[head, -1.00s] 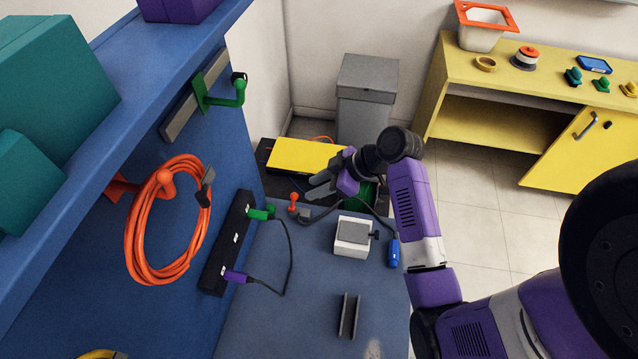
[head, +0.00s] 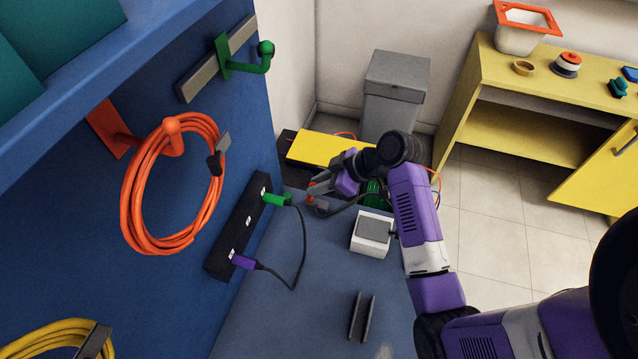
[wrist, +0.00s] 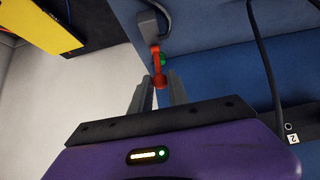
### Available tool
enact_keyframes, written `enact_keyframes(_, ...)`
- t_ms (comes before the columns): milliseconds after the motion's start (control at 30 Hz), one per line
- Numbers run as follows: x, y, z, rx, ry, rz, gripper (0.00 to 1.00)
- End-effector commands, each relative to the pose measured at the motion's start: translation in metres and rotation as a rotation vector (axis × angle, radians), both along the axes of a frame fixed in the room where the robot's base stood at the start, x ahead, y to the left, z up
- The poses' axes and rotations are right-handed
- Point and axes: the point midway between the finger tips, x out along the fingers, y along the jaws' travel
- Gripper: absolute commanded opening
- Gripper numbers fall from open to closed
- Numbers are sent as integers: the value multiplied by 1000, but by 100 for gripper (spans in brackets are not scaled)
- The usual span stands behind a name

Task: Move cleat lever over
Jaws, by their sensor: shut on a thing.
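The cleat lever is a small orange lever (head: 310,198) at the far edge of the blue bench, beside a grey cable block (head: 322,206). My gripper (head: 315,190) reaches it from the right. In the wrist view the orange lever (wrist: 157,64) runs down between the two grey fingers of my gripper (wrist: 158,84), which are shut on its rounded end. The grey block (wrist: 152,25) lies just beyond it, with a small green part beside the lever. In the head view the fingers partly hide the lever.
A white box with a grey top (head: 372,234) and a grey channel (head: 362,318) stand on the blue bench (head: 300,325). A black power strip (head: 238,228) with plugged cables is at left. An orange cable coil (head: 140,200) hangs on the blue panel.

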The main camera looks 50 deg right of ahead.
Motion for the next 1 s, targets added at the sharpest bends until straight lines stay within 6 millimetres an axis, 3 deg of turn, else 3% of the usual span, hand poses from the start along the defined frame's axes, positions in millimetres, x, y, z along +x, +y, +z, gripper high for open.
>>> enact_keyframes(300,-16,-6,-5,0,1,-2,0)
enact_keyframes(1000,-30,-11,-16,1,4,-4,0)
